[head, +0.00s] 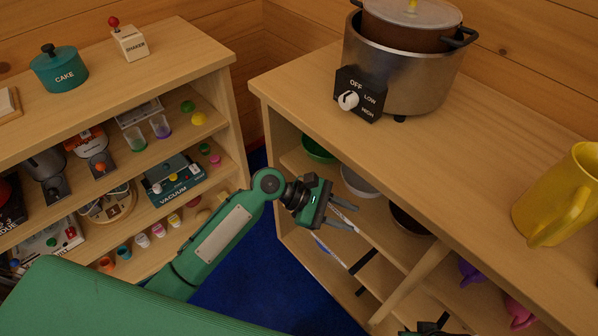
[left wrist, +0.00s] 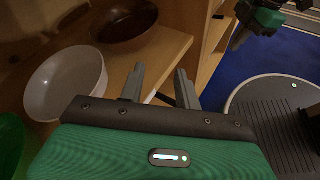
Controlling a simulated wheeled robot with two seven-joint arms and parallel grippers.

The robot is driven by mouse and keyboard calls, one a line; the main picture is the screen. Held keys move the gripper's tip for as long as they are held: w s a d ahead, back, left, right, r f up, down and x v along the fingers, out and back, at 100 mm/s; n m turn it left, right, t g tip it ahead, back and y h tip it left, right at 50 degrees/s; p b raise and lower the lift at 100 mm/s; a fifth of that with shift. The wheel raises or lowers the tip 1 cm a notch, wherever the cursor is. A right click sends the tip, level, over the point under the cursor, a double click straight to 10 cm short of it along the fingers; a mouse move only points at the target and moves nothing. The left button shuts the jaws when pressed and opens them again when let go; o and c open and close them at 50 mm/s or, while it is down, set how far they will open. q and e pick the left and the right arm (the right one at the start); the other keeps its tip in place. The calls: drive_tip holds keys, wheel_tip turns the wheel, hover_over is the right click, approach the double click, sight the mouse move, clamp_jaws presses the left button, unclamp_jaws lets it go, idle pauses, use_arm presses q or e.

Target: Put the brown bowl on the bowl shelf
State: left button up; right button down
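The brown bowl (head: 408,220) sits on the upper shelf inside the right-hand cabinet, partly hidden by the cabinet top. It also shows in the left wrist view (left wrist: 127,22), upright on the shelf board (left wrist: 165,50) beside the white bowl. My left gripper (head: 354,218) is at the front of this cabinet, left of the brown bowl and apart from it. In the left wrist view its fingers (left wrist: 160,72) are spread with nothing between them. A dark part of my right gripper (head: 430,328) shows at the bottom edge; its fingers are not clear.
A white bowl (head: 358,181) and a green bowl (head: 318,150) stand on the same shelf. A slanting wooden piece (head: 410,285) crosses the cabinet front. A slow cooker (head: 405,70) and a yellow jug (head: 560,200) stand on top. Blue floor (head: 245,290) lies between the two cabinets.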

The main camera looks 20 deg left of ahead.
use_arm(q)
drive_tip(key=s+a+f+m+t+y, duration=0.2)
drive_tip(key=s+a+f+m+y, duration=0.45)
drive_tip(key=s+f+m, duration=0.35)
drive_tip(key=s+a+f+m+y, duration=0.2)
drive_tip(key=s+a+m+y, duration=0.1)
drive_tip(key=s+a, duration=0.2)
drive_tip(key=s+a+f+m+y, duration=0.2)
drive_tip(key=s+a+m+y, duration=0.1)
drive_tip(key=a, duration=0.5)
drive_tip(key=shift+s+a+f+m, duration=0.2)
drive_tip(key=shift+s+f+m, duration=0.25)
drive_tip(key=shift+s, duration=0.4)
drive_tip(key=shift+f, duration=0.1)
